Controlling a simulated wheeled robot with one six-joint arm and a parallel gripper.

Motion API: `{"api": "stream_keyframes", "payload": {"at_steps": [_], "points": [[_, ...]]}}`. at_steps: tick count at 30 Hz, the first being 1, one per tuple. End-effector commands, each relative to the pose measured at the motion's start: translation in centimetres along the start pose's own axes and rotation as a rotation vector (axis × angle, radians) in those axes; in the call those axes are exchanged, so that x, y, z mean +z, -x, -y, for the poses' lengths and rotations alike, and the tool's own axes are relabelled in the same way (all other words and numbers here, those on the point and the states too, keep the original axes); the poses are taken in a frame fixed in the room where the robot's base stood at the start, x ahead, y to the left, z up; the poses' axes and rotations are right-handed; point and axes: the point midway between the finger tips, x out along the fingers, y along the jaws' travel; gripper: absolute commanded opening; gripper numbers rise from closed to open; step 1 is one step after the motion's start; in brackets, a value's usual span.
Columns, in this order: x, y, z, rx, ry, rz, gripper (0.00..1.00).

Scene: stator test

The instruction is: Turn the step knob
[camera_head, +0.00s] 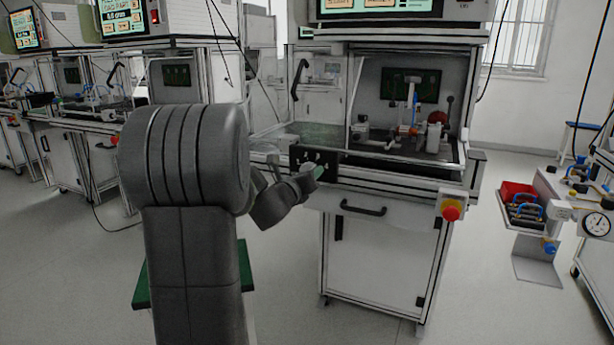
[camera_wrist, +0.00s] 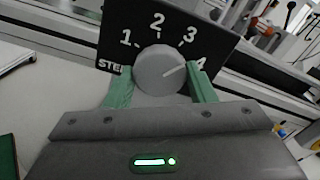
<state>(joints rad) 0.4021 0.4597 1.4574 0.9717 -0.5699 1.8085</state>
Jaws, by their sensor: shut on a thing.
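The step knob (camera_wrist: 160,70) is a round grey dial on a black panel (camera_wrist: 112,35) in the wrist view. White marks 1, 2, 3 and 4 run around it, with a partly covered "STEP" label at its left. A light line on the knob's face points right and slightly up, towards the 4. My gripper (camera_wrist: 158,74) is shut on the knob, one green finger on each side. In the head view, my gripper (camera_head: 317,173) is at the black panel (camera_head: 305,157) on the bench's front left, and the knob itself is hard to make out.
The test bench (camera_head: 390,225) has a drawer handle (camera_head: 363,208) below the panel and a red emergency button (camera_head: 451,212) at its right. A glazed enclosure stands above. A side shelf with a red bin (camera_head: 515,190) is at the right. Floor between is clear.

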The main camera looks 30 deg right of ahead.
Motion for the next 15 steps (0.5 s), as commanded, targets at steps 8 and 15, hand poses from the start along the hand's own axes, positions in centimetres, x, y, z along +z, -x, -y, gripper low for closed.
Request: {"api": "stream_keyframes", "payload": {"at_steps": [8,15], "points": [[0.04,0.02,0.07,0.002,0.262,-0.002,0.27],[0.13,0.02,0.15,0.002,0.49,-0.002,0.27]]}}
